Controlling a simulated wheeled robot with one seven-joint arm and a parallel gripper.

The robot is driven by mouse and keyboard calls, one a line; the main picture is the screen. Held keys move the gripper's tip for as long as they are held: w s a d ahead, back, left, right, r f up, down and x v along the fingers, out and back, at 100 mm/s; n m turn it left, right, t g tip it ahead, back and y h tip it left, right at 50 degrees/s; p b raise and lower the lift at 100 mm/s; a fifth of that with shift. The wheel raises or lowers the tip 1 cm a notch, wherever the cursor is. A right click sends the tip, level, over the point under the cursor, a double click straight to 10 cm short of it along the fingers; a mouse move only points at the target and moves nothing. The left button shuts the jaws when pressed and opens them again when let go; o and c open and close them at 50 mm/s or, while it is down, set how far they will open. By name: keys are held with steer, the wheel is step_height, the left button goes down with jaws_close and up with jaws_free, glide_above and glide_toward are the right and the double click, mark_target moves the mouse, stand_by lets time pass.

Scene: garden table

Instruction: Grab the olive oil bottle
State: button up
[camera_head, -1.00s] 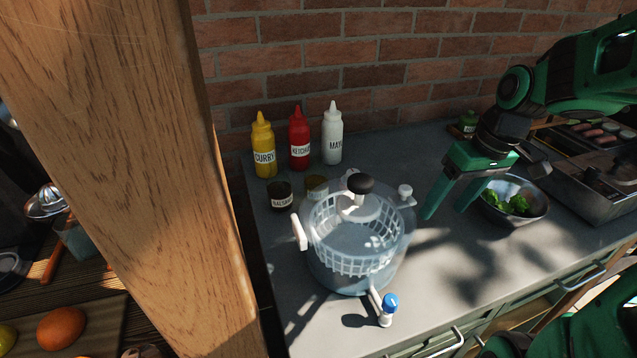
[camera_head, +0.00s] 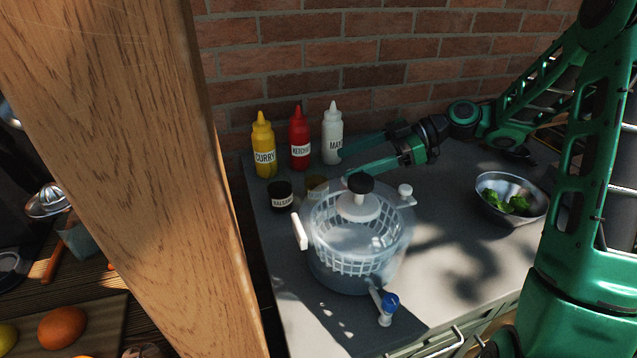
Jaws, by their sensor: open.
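A small olive-yellow bottle (camera_head: 316,184), likely the olive oil, stands on the counter behind the salad spinner. Its lower part is hidden by the spinner and I cannot read a label. A dark bottle labelled balsamic (camera_head: 280,195) stands just left of it. My gripper (camera_head: 345,164) is open and empty, lying nearly level with its fingers pointing left. Its fingertips are to the upper right of the olive-yellow bottle, apart from it in the picture, and one overlaps the white mayo bottle (camera_head: 332,138). I cannot tell whether it touches the mayo bottle.
The clear salad spinner (camera_head: 352,250) with a dark knob stands in front of the bottles. Yellow curry (camera_head: 264,150) and red ketchup (camera_head: 299,142) bottles stand behind, near the brick wall. A metal bowl (camera_head: 535,203) of greens sits right. A wooden post (camera_head: 130,150) blocks the left.

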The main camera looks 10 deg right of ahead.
mark_target(305, 189)
steer(key=a+f, duration=0.3)
steer(key=shift+s+a+f, duration=0.1)
steer(key=shift+s+a, duration=0.1)
steer(key=shift+s, duration=0.05)
steer(key=shift+x, duration=3.1)
steer(key=c, duration=1.3)
